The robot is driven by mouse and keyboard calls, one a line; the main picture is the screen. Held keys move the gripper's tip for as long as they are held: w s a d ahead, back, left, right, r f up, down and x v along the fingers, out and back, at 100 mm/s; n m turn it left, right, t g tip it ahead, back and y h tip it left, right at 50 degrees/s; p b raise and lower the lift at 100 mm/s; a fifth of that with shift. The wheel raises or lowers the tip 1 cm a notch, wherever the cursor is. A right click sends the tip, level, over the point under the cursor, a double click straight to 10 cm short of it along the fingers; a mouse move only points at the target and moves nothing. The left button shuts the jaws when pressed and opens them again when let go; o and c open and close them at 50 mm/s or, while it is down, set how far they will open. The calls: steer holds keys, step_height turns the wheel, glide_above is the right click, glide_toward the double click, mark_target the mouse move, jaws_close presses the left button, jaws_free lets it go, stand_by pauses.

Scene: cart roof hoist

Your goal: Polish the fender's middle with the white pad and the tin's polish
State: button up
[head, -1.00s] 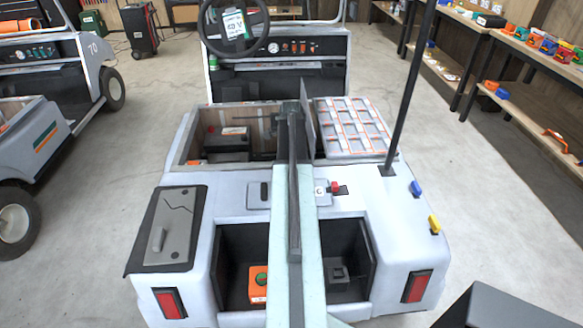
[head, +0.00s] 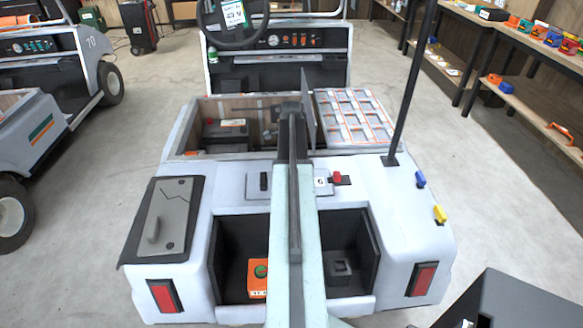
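The pale cart's rear bodywork, with its right fender (head: 405,205) and the worn grey panel (head: 165,222) on the left, fills the middle of the head view. My arm runs up the centre over the cart and ends at the open bay (head: 185,118). A small dark shape beside its far end may be my gripper (head: 270,130). Its fingers are too hidden to tell whether they are open or shut. I cannot make out a white pad or the polish tin.
A compartment tray (head: 353,115) lies right of the bay, beside a raised thin panel. A dark pole (head: 408,85) stands on the right. An orange box with a green button (head: 258,278) sits in the left rear recess. A shelf bench (head: 535,60) stands at right; floor between is clear.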

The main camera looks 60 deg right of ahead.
steer(key=shift+f+b, duration=0.55)
steer(key=shift+b, duration=0.05)
stand_by(1.4)
steer(key=shift+r, duration=0.1)
step_height(320, 180, up, 7)
steer(key=p, duration=0.7)
